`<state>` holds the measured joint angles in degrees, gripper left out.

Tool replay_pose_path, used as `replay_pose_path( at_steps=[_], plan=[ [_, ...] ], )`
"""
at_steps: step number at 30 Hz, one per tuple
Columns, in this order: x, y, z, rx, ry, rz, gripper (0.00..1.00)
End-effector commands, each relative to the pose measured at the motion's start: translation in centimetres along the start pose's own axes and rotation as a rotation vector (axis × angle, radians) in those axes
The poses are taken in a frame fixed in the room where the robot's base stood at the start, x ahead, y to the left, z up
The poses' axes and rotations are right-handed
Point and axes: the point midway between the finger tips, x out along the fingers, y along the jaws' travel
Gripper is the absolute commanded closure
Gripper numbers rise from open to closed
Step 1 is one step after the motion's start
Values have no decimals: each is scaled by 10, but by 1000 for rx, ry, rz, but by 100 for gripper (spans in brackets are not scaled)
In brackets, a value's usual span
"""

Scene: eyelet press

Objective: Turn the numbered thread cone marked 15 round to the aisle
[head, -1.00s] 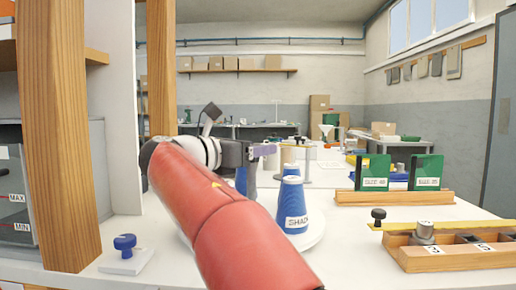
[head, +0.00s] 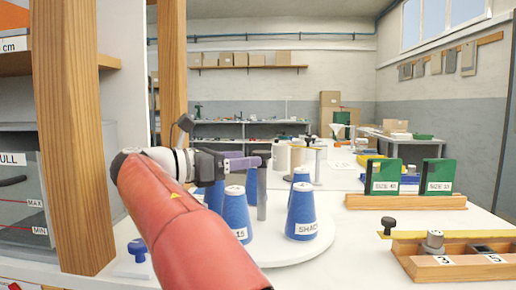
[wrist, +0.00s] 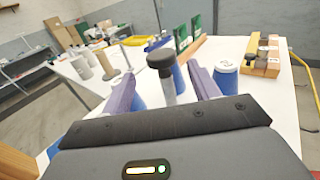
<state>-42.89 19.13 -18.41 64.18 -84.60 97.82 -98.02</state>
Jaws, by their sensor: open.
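The blue cone marked 15 (head: 236,212) stands upright on a white round turntable (head: 290,248) in the head view. Its label faces my camera, its left edge partly hidden by my red arm. A blue cone with a label beginning SHA (head: 302,212) stands to its right; more blue cones stand behind. A grey post with a dark cap (head: 262,190) rises among the cones. My gripper (head: 258,162) is open near the top of this post. In the wrist view the purple fingers of my gripper (wrist: 163,88) lie either side of the capped post (wrist: 168,75); contact cannot be told.
A wooden rack with green boxes (head: 405,202) stands at the right. A wooden block with a metal weight (head: 455,265) is at front right. A blue knob (head: 137,250) sits at left beside a wooden upright (head: 75,140). White table shows between turntable and racks.

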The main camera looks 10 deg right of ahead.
Motion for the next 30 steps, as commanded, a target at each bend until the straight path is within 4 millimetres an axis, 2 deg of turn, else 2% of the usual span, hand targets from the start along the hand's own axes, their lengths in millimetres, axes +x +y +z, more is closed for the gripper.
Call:
replay_pose_path(
  at_steps=[1,5,18,22,30],
  plan=[
    [-4,3,6,1,-6,-29,40],
    [2,2,2,8,-9,-71,40],
    [65,-3,1,8,-7,-70,40],
    [72,-3,1,8,-7,-67,40],
    [73,-3,2,8,-7,-67,41]
  ],
)
